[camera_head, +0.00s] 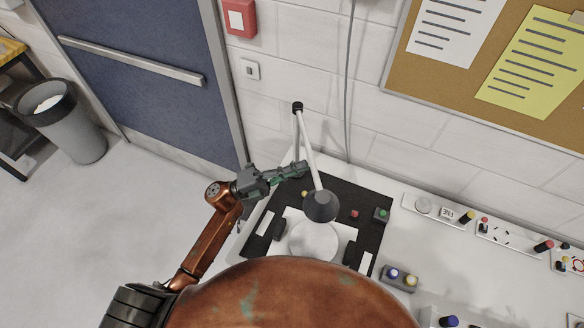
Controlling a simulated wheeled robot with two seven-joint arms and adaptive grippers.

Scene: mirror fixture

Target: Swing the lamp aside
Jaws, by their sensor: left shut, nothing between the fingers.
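A desk lamp with a white jointed arm and a grey cone-shaped head (320,206) stands at the back of the table, its dark elbow joint (297,107) up against the wall. The head hangs over a round mirror-like disc (313,240) on a black board (372,235). My left gripper (302,168) is shut and empty. It lies just left of the lamp's arm, close to its lower part; I cannot tell whether it touches. My right gripper is not in view.
Small coloured blocks, a red one (354,214) and a green-topped one (381,214), sit on the board. Electrical modules (510,240) line the white table at right. A blue door (140,75) and a grey bin (65,125) stand at left.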

